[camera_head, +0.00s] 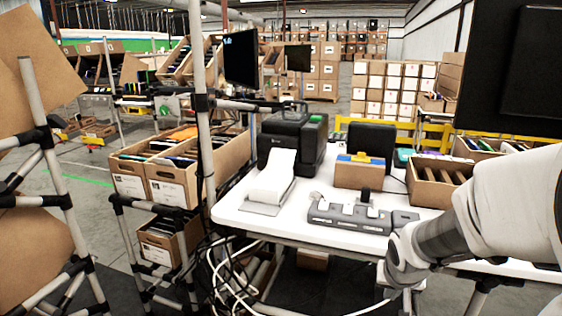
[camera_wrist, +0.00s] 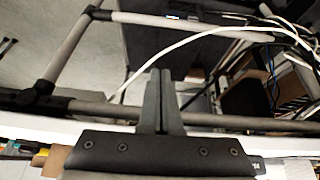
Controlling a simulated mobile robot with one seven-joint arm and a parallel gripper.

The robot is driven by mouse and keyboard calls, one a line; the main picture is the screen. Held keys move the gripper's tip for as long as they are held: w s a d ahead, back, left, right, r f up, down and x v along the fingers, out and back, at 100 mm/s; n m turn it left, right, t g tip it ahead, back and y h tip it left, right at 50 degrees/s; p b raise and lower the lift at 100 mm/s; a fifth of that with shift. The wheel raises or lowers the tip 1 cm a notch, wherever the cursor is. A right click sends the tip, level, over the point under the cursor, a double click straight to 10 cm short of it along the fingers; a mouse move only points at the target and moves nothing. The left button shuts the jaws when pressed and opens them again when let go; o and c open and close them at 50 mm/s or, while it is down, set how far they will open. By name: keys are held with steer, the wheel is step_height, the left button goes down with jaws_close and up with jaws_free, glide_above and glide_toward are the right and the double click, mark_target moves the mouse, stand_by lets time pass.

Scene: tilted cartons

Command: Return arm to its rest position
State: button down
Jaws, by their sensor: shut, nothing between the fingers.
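My arm (camera_head: 500,205) reaches in from the right in the head view, in front of the white table (camera_head: 330,235). Its lower end hangs at the table's front edge, and the fingers cannot be made out there. In the wrist view my gripper (camera_wrist: 160,75) is shut, its two dark fingers together with nothing between them. The fingers point towards the metal tube frame and the floor under the table. No object is held.
A black printer (camera_head: 292,140), a grey charging dock (camera_head: 348,215) and a small carton (camera_head: 360,173) stand on the table. White cables (camera_head: 235,270) hang at its front left. Tilted cartons (camera_head: 160,178) sit on a tube rack at left. A dark monitor (camera_head: 515,65) is at upper right.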

steer(key=s+a+r+n+y, duration=0.1)
steer(key=s+a+r+n, duration=0.1)
steer(key=s+a+r, duration=0.35)
steer(key=s+a+r+n+y, duration=0.1)
steer(key=s+a+r, duration=0.2)
steer(key=s+r, duration=0.6)
step_height(320, 180, up, 23)
steer(key=s+p, duration=0.3)
steer(key=p, duration=2.2)
